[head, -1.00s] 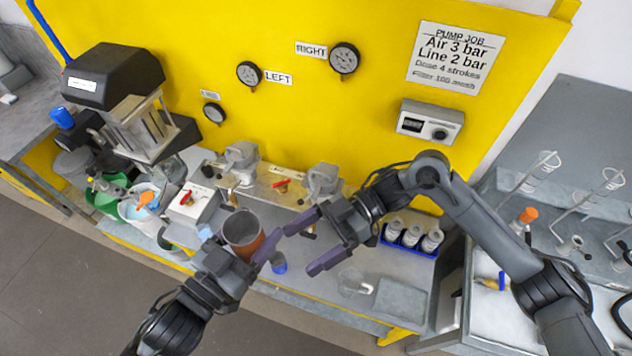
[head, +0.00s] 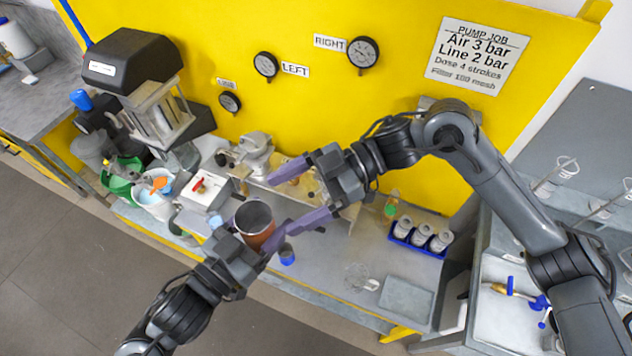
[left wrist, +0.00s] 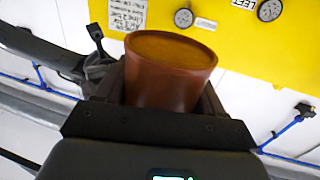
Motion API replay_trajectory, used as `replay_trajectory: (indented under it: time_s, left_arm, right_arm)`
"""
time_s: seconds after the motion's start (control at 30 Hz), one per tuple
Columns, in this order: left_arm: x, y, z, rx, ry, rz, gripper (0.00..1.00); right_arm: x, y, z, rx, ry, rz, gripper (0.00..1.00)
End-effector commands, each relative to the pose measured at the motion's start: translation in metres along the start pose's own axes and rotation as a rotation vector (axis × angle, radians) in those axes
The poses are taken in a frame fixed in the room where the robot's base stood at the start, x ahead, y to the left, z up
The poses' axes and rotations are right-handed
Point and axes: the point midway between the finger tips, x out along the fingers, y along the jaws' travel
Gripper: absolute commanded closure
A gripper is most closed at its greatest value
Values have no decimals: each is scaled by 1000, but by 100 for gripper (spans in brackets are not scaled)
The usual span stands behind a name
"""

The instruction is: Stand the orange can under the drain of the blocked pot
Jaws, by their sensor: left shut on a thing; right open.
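The orange can (head: 262,240), open-topped, is held upright in my left gripper (head: 250,246), above the bench front. In the left wrist view the can (left wrist: 165,85) sits between the dark jaws, its mouth facing up. My right gripper (head: 280,204) is open and empty, its purple fingers spread just right of and behind the can. A grey pot-like fitting (head: 256,152) stands on the bench behind. A second one, seen earlier to its right, is now mostly hidden by my right gripper. I cannot tell which pot is blocked, and no drain shows clearly.
A white box with a red switch (head: 203,188) and a white bucket (head: 152,200) stand left. A small blue cup (head: 287,255) is by the left fingers. A blue tray (head: 418,246) of bottles and a grey plate (head: 406,296) lie right. The front bench middle is mostly clear.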

Motion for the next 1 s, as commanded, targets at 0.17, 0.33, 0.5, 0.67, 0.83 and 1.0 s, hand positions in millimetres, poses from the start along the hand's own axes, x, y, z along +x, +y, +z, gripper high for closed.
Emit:
replay_trajectory:
  time_s: [0.17,0.33,0.5,0.67,0.83,1.0]
  left_arm:
    - [0,0,0,0,0,0,61]
    - [0,0,0,0,0,0,61]
    - [0,0,0,0,0,0,61]
    - [0,0,0,0,1,0,61]
    - [0,0,0,0,1,0,61]
    - [0,0,0,0,0,0,61]
  right_arm:
    - [28,0,0,0,1,-1,6]
    - [45,0,0,0,0,-1,6]
    - [54,0,0,1,0,0,6]
    - [56,0,0,1,0,0,6]
    - [56,0,0,1,0,0,6]
    - [55,0,0,1,0,0,30]
